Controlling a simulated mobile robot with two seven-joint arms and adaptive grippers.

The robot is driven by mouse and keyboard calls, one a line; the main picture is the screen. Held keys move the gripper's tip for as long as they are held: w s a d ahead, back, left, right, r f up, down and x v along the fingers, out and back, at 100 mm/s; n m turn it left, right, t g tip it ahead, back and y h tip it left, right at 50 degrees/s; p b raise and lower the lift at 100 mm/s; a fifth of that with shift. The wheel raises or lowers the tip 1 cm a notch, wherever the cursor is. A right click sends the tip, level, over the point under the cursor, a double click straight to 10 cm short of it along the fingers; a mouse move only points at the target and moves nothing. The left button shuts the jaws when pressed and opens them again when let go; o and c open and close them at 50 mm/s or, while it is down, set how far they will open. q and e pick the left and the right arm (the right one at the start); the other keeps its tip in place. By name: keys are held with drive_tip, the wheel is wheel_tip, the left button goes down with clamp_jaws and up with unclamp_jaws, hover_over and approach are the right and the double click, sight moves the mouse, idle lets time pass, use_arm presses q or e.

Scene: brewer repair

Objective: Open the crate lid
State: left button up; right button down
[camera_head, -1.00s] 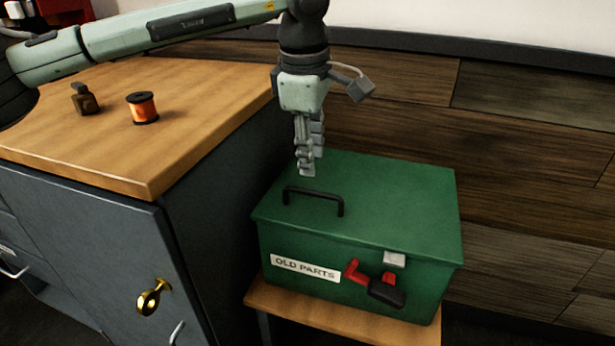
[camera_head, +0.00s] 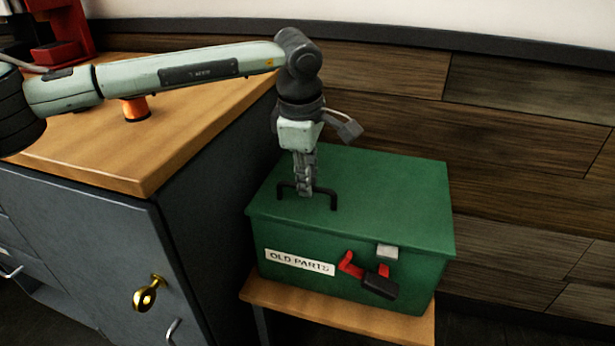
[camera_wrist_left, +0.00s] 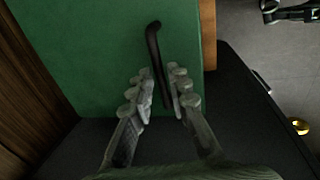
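The green crate (camera_head: 395,195) has its lid shut and an "OLD PARTS" label on its front. A black bar handle (camera_head: 333,202) stands on the lid near its left side. A red latch with a black grip (camera_head: 380,286) sits on the front below a grey catch (camera_head: 387,252). My left gripper (camera_head: 305,191) points down at the handle. In the left wrist view, its fingers (camera_wrist_left: 163,82) straddle the handle bar (camera_wrist_left: 154,45), with narrow gaps visible; firm contact cannot be made out. A dark jointed piece (camera_wrist_left: 290,12) at the top right may be my right gripper.
The crate stands on a small wooden stand (camera_head: 330,318) beside a grey cabinet (camera_head: 85,235) with a wooden top. An orange spool (camera_head: 135,109) is partly hidden by my left arm. A plank wall (camera_head: 520,150) is behind. Space above the crate's right part is clear.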

use_arm(q)
clamp_jaws()
drive_tip(key=shift+r, duration=0.1)
